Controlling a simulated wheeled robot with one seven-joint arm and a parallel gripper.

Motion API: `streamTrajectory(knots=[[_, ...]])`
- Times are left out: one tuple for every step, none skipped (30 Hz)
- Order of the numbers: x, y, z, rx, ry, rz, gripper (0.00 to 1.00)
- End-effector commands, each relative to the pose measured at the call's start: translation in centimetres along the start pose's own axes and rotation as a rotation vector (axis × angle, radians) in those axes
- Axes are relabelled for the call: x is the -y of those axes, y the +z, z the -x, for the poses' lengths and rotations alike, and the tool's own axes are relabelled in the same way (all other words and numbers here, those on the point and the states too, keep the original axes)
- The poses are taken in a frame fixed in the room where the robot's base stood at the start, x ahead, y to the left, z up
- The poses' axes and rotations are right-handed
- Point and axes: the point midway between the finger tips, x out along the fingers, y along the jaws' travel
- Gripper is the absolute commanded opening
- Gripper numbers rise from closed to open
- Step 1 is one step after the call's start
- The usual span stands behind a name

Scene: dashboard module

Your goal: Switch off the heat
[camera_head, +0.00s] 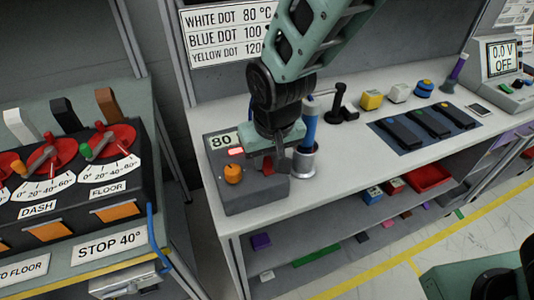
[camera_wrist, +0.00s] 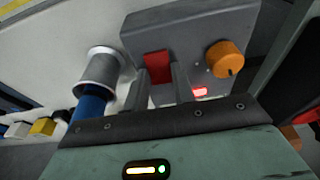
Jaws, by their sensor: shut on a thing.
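A grey heat control box (camera_head: 240,198) stands at the front left corner of the white bench. It has a display (camera_head: 221,141) reading 80, a lit red light (camera_head: 236,152), an orange knob (camera_head: 233,173) and a red switch (camera_head: 268,168). My gripper (camera_head: 268,163) reaches down over the box with its fingers around the red switch, shut on it. The wrist view shows the red switch (camera_wrist: 157,65) between my fingertips (camera_wrist: 162,84), with the orange knob (camera_wrist: 225,58) and the lit red light (camera_wrist: 199,92) beside them. The fingers partly hide the switch.
A blue-handled tool (camera_head: 310,125) stands in a metal holder (camera_head: 304,162) close to the right of my gripper. A sign (camera_head: 226,30) lists dot temperatures above the bench. A dashboard panel with levers (camera_head: 75,190) stands at left. Dark devices on a mat (camera_head: 425,124) lie farther right.

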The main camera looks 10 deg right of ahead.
Motion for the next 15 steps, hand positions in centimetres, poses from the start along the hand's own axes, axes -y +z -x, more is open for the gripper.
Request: streamTrajectory(knots=[[-0.03, 0.06, 0.01, -0.004, 0.0, -0.001, 0.03], [-0.03, 0.05, 0.01, -0.006, 0.0, -0.001, 0.03], [-0.02, 0.04, 0.01, -0.007, 0.0, -0.001, 0.03], [-0.02, 0.03, 0.0, -0.007, 0.0, -0.001, 0.03], [-0.02, 0.03, 0.01, -0.007, 0.0, -0.001, 0.03], [-0.02, 0.02, 0.01, -0.007, 0.0, -0.001, 0.03], [-0.02, 0.02, 0.01, -0.007, 0.0, -0.001, 0.03], [-0.02, 0.02, 0.01, -0.006, 0.0, -0.001, 0.03], [-0.01, 0.02, 0.01, -0.006, 0.0, -0.001, 0.03], [-0.01, 0.02, 0.01, -0.006, 0.0, -0.001, 0.34], [-0.01, 0.02, 0.01, -0.006, 0.0, -0.001, 0.42], [-0.01, 0.02, 0.01, -0.006, 0.0, 0.0, 0.47], [-0.01, 0.02, 0.01, -0.006, 0.0, 0.0, 0.47], [-0.01, 0.01, 0.01, -0.006, 0.0, 0.0, 0.47], [0.0, 0.01, 0.01, -0.006, 0.0, 0.0, 0.47]])
